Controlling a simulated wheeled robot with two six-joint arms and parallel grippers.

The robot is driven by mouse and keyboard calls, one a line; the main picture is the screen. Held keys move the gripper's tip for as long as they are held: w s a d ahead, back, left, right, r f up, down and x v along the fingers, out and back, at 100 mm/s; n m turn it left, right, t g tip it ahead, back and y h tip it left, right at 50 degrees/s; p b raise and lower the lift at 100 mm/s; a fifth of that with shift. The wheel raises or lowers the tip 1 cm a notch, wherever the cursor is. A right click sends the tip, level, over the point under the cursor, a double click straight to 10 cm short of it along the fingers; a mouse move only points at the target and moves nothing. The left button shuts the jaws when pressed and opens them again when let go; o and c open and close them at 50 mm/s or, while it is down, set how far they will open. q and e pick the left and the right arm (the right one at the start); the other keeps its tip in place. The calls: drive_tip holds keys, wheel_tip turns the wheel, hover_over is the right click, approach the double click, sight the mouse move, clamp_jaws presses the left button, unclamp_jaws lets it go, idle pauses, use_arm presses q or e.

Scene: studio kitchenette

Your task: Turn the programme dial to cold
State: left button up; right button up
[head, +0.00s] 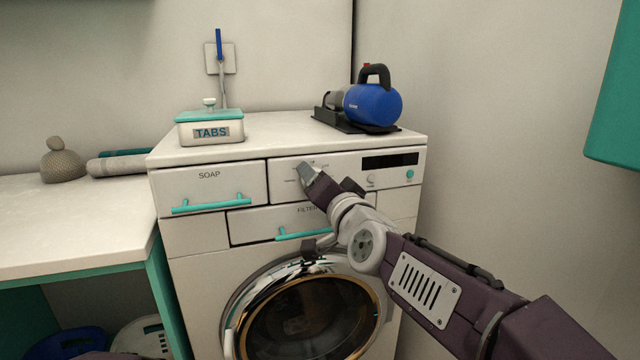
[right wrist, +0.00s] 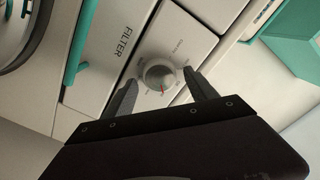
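The programme dial (right wrist: 158,73) is a round grey-white knob with a red mark, set in the white panel of the washing machine (head: 205,240). Small labels ring the dial, too blurred to read surely. My right gripper (right wrist: 161,78) is open, with one finger on each side of the dial and a visible gap to it. In the head view my right gripper (head: 312,178) is at the panel and hides most of the dial. My left gripper is not in view.
The SOAP drawer (head: 209,187) is left of the dial, and the FILTER drawer (head: 270,222) with its teal handle is just below. A TABS box (head: 211,128) and a blue appliance (head: 373,104) stand on top. A counter (head: 70,230) is at left.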

drive_tip(key=p+v, duration=0.4)
drive_tip(key=v, duration=0.5)
drive_tip(key=shift+d, duration=0.15)
